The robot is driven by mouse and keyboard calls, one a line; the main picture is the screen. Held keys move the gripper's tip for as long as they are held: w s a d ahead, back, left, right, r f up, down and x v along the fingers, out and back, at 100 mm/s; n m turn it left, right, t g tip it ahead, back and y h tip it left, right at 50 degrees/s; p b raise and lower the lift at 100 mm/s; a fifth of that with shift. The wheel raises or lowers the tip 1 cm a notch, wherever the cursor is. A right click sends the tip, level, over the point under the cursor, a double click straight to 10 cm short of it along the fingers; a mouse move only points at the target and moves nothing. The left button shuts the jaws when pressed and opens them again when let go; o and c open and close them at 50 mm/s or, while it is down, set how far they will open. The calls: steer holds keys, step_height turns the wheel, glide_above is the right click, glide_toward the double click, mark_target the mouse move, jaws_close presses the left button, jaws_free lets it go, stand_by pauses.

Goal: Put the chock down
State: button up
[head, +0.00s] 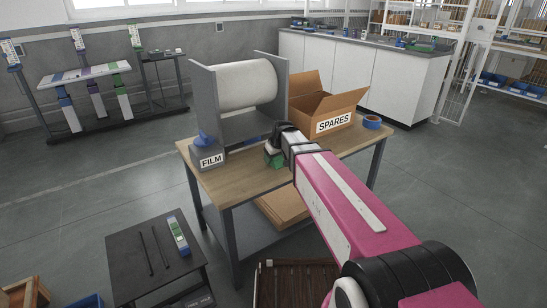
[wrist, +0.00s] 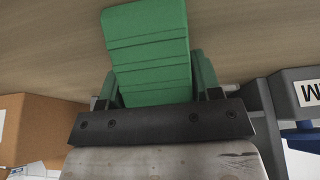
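The green chock (wrist: 150,50) is a ribbed block in the wrist view, between the two fingers of my gripper (wrist: 158,85). The fingers sit close against its sides, so my gripper looks shut on it. In the head view my gripper (head: 274,150) is over the middle of the wooden worktable (head: 235,180), and a small green part shows at its end, mostly hidden by the arm. The tabletop fills the background in the wrist view. I cannot tell whether the chock touches it.
A grey stand with a large white roll (head: 247,85) stands at the back left of the table, with a FILM block (head: 210,160) in front. An open SPARES carton (head: 335,110) and blue tape (head: 372,122) are at the right. The front left tabletop is clear.

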steer(key=shift+o, duration=1.2)
